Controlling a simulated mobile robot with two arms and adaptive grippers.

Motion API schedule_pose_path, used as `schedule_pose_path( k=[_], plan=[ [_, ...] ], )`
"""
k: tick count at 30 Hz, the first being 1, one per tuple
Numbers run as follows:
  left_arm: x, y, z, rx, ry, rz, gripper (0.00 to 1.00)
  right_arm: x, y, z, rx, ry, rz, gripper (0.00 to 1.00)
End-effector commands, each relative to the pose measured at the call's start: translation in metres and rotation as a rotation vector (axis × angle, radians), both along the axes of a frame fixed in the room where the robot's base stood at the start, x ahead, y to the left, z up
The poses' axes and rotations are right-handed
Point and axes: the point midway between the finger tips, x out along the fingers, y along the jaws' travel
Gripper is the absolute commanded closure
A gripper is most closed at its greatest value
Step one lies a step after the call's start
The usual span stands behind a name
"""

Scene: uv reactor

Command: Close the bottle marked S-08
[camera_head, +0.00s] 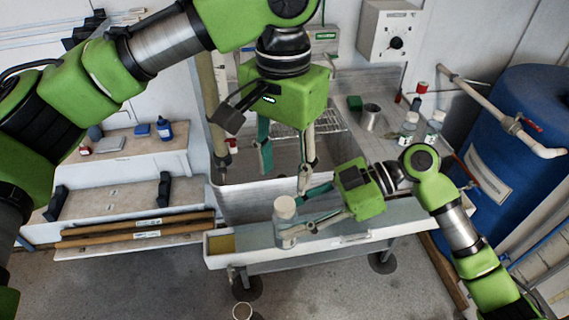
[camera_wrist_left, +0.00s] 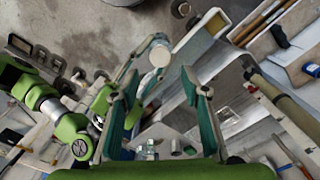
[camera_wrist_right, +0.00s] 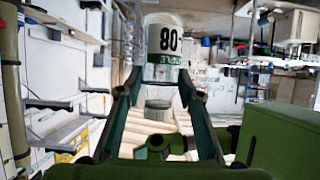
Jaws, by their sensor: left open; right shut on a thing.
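A clear bottle with a white round top (camera_head: 285,207) is held upright in my right gripper (camera_head: 312,212), above the front ledge of the bench. In the right wrist view the bottle's white label (camera_wrist_right: 164,40) shows "80", which fits an upside-down 08; the rest is cut off. In the left wrist view the white top (camera_wrist_left: 160,55) lies beyond and between my left fingertips. I cannot tell whether that top is a seated cap. My left gripper (camera_head: 285,175) is open and empty, above and behind the bottle, apart from it.
Clear bottles (camera_head: 408,125) stand on the bench at right, near a metal cup (camera_head: 370,117) and a green box (camera_head: 354,103). A blue drum (camera_head: 510,150) blocks the far right.

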Motion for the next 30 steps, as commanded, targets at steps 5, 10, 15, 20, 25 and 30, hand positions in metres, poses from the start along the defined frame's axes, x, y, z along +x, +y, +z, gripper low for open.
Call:
schedule_pose_path(
  k=[5,10,15,20,25,30],
  plan=[
    [0.0,0.0,0.0,0.0,0.0,0.004,0.58,0.0,0.0,0.001,0.001,-0.001,0.0,1.0],
    [0.0,0.0,-0.001,0.0,0.0,0.003,0.58,0.0,0.0,0.001,0.001,-0.001,0.0,1.0],
    [0.0,0.0,-0.016,0.002,0.001,0.003,0.58,0.0,0.0,0.0,0.001,-0.001,0.0,1.0],
    [0.0,0.0,-0.042,0.002,0.001,0.002,0.58,0.0,0.0,0.001,0.001,-0.001,0.0,1.0],
    [0.0,0.0,-0.065,0.001,0.0,0.003,0.58,0.0,0.0,0.001,0.001,-0.001,0.0,1.0],
    [0.0,0.0,-0.078,0.001,0.001,0.002,0.58,0.0,0.0,0.001,0.001,-0.001,0.0,1.0]
  ],
)
